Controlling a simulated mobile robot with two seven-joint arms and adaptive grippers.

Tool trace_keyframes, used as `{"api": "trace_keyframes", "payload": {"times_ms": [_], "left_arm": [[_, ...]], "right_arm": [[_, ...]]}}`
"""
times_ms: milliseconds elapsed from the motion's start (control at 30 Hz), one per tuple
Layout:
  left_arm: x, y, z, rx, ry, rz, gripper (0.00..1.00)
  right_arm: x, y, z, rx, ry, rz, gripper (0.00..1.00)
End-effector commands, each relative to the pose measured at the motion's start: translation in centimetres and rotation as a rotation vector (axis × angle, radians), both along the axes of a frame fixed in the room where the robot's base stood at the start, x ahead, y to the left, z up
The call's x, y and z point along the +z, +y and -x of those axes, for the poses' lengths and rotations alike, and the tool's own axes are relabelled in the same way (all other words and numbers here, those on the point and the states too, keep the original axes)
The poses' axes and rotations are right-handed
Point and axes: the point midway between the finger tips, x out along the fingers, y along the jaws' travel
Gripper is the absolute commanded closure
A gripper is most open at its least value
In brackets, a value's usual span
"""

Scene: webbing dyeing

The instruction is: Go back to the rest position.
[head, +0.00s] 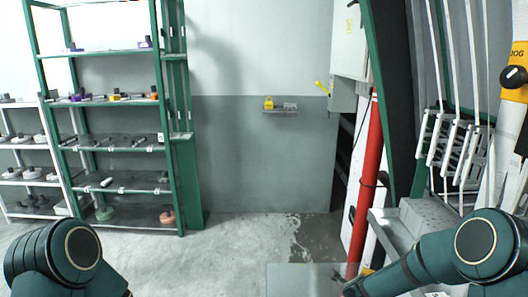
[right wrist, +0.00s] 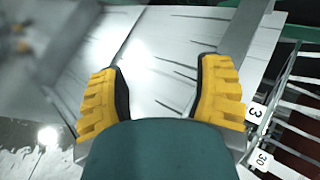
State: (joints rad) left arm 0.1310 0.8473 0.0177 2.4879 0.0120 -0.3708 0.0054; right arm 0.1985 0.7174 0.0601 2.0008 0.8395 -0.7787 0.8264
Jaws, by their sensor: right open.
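My right gripper (right wrist: 162,65) shows in the right wrist view with its two yellow, black-lined fingers spread apart. Nothing is between them. Behind the fingers is a pale metal surface (right wrist: 165,85) with dark streaks; I cannot tell how far off it is. In the head view my right arm (head: 475,245) comes in from the lower right and reaches left, and its gripper cannot be made out there. Only a link of my left arm (head: 65,258) shows at the lower left; the left gripper is out of view.
A green shelf rack (head: 115,190) with small items stands at the left. A red pipe (head: 363,190) and hanging white bars (head: 440,140) crowd the right. The middle floor (head: 235,240) is open, with a wet patch (head: 318,235).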

Motion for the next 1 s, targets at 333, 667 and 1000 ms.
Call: {"api": "trace_keyframes", "payload": {"times_ms": [333, 667, 1000], "left_arm": [[-1.3, -0.1, 0.2, -0.004, 0.005, -0.001, 0.4], [-1.8, -0.1, 0.3, -0.005, 0.007, 0.0, 0.4], [-1.8, -0.1, 0.3, -0.005, 0.007, 0.0, 0.4]], "right_arm": [[-11.4, 15.2, 14.6, 1.204, 0.425, 0.249, 0.34], [-13.7, 20.2, 25.4, 1.836, 0.486, 0.328, 0.34], [-13.7, 20.4, 25.9, 1.867, 0.485, 0.333, 0.34]]}}
